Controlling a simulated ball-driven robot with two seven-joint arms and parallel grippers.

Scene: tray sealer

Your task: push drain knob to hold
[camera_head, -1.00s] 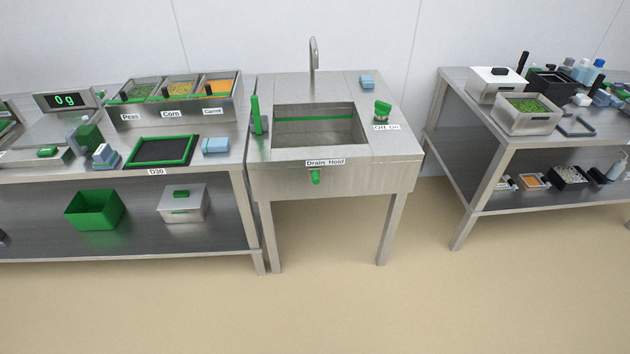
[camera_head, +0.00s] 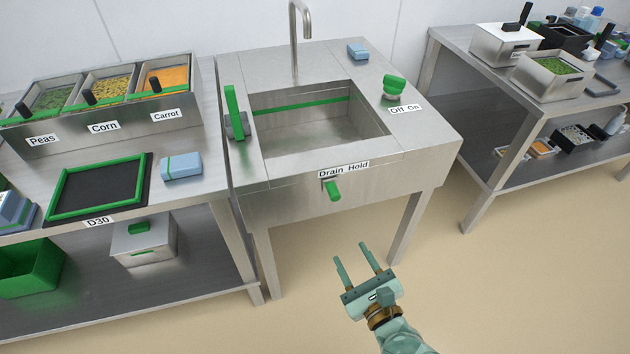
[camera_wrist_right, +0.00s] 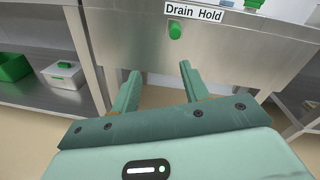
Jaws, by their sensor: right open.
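The green drain knob (camera_head: 333,190) sticks out from the front of the steel sink unit (camera_head: 290,208), just under the "Drain Hold" label (camera_head: 343,170). In the head view it sits below the word "Drain" and left of "Hold". In the right wrist view the knob (camera_wrist_right: 175,31) is ahead, above the gap between the fingers. My right gripper (camera_head: 358,251) is open and empty, in front of and below the knob, apart from it. My left gripper is not in view.
The sink basin (camera_head: 320,127) looks empty. A green tap knob (camera_head: 393,87) by the "Off On" label and a blue block (camera_head: 358,51) are on the sink top. Workbenches stand left and right. Floor in front of the sink is free.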

